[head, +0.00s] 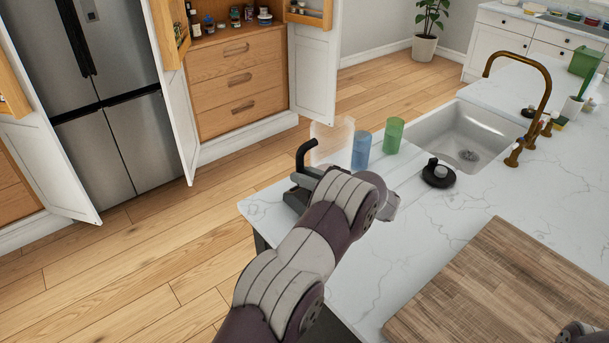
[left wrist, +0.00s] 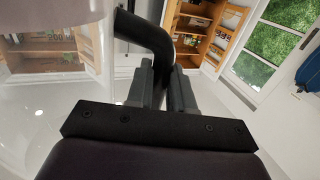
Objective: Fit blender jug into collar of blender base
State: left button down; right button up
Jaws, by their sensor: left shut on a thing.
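The blender jug (head: 333,142) is a clear, faint vessel at the left end of the marble counter, with a black curved handle (head: 306,152). My left gripper (head: 302,184) is shut on this handle. In the left wrist view, the two fingers (left wrist: 167,85) close around the black handle (left wrist: 150,40). My arm hides the jug's lower part, so I cannot tell what is under it. A low black round piece with a grey centre (head: 438,173) sits to the right on the counter; I cannot tell whether it is the blender base.
A blue glass (head: 361,152) and a green glass (head: 393,136) stand close to the jug's right. Beyond are the sink (head: 450,128) and brass tap (head: 540,95). A wooden board (head: 500,290) lies in front.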

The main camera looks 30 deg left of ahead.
pick_arm(q)
jog(key=shift+f+b, duration=0.4)
jog(key=shift+f, duration=0.15)
pick_arm(e)
jog(key=shift+f, duration=0.5)
pick_arm(q)
jog(key=c, duration=0.9)
grip_release()
jog(key=shift+f, duration=0.15)
pick_arm(e)
notch_tip(320, 180, down, 4)
jog(key=b, duration=0.4)
jog(key=shift+f, duration=0.1)
pick_arm(q)
jog(key=d, duration=1.2)
jog(key=shift+s+d+r, duration=0.2)
jog(key=shift+s+d, duration=0.05)
jog(key=shift+d, duration=0.15)
